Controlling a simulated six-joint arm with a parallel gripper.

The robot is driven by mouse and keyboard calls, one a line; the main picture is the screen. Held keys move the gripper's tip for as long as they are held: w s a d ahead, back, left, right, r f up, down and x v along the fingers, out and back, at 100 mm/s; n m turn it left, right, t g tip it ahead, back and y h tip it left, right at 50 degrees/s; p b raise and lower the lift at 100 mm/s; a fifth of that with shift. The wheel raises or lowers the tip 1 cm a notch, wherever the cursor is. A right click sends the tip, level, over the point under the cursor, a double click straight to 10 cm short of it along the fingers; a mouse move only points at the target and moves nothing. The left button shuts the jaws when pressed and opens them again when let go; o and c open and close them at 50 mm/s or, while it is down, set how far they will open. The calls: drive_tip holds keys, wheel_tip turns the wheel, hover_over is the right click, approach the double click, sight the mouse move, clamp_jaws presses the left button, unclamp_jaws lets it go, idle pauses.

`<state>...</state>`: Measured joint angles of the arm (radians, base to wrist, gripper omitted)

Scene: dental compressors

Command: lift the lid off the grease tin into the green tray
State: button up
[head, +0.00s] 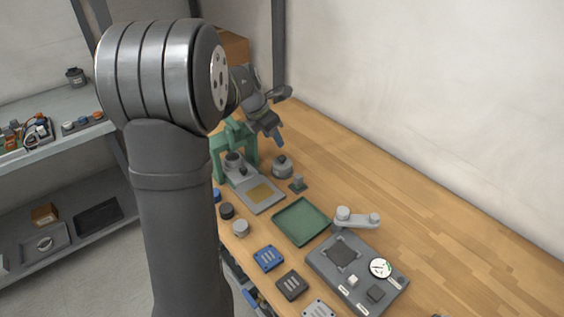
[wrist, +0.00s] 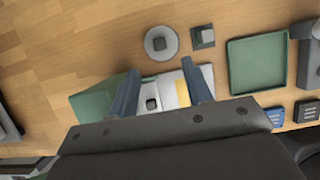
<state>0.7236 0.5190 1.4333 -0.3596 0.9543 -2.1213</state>
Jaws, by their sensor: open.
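A round grey tin with a knobbed lid (head: 283,167) stands on the wooden bench near the green frame, and I take it for the grease tin. In the wrist view the lid (wrist: 160,43) shows from above with a squarish dark knob, just beyond my fingertips. My gripper (head: 274,137) is above the bench, a little behind and left of the tin in the head view. In the wrist view my gripper (wrist: 160,68) has its fingers wide apart with nothing held. The green tray (head: 302,221) is empty; it also shows in the wrist view (wrist: 257,66).
A small square block with a knob (head: 298,184) stands between tin and tray. A grey plate with a gold patch (head: 259,192) lies by the green frame (head: 219,146). A grey fixture (head: 326,262) is beyond the tray. The bench toward the wall is clear.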

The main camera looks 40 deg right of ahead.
sight(282, 157)
drive_tip(key=x, duration=0.9)
drive_tip(key=shift+w+f, duration=0.1)
drive_tip(key=shift+f, duration=0.35)
clamp_jaws()
